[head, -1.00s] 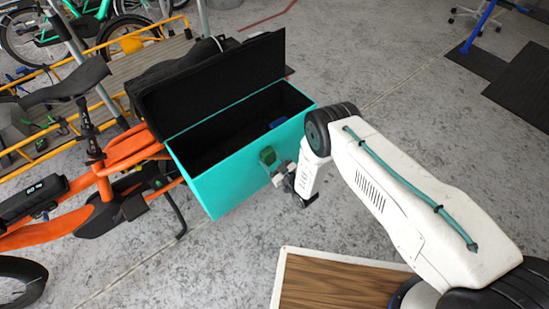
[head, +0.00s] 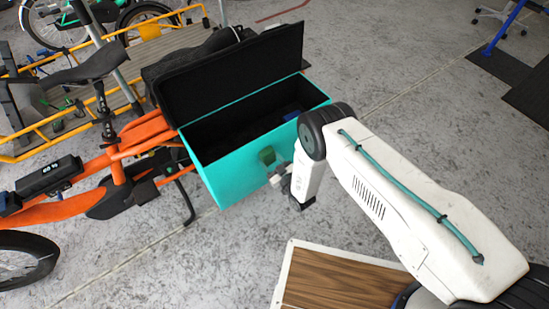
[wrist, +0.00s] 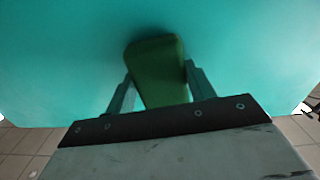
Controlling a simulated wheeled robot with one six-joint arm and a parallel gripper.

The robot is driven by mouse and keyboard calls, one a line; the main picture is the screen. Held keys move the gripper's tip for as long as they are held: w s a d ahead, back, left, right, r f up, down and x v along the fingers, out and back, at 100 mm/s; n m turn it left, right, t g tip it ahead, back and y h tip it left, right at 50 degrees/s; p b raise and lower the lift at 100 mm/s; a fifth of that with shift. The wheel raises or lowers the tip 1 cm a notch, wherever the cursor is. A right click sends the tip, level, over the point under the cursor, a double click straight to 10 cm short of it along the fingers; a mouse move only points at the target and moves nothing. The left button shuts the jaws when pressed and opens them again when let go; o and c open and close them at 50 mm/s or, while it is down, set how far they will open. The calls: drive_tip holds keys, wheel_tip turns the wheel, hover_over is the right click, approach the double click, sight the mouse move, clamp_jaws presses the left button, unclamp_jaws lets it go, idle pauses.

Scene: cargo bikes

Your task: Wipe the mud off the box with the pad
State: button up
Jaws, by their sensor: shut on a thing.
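The teal box (head: 225,172) is mounted on the orange bike, its dark lid open and its inside black. My gripper (head: 272,167) is at the box's front face, right of the middle. It is shut on the green pad (head: 267,156), with one finger on each side in the wrist view (wrist: 158,88). The pad (wrist: 158,75) is against or very close to the teal face (wrist: 60,60); contact is hard to tell. A dark shade lies around the pad's far end. I can make out no clear mud; the pad and my arm hide part of the face.
A dark blue thing (head: 291,115) lies inside the box. The orange bike (head: 135,140) stands to the left, with a yellow-railed cargo bike (head: 60,105) behind. A wood-topped surface with a pale rim (head: 340,280) is in front. The grey floor to the right is mostly clear.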

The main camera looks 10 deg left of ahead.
sight(257, 159)
drive_tip(key=shift+s+a, duration=1.5)
drive_tip(key=v, duration=0.6)
drive_tip(key=shift+v, duration=1.6)
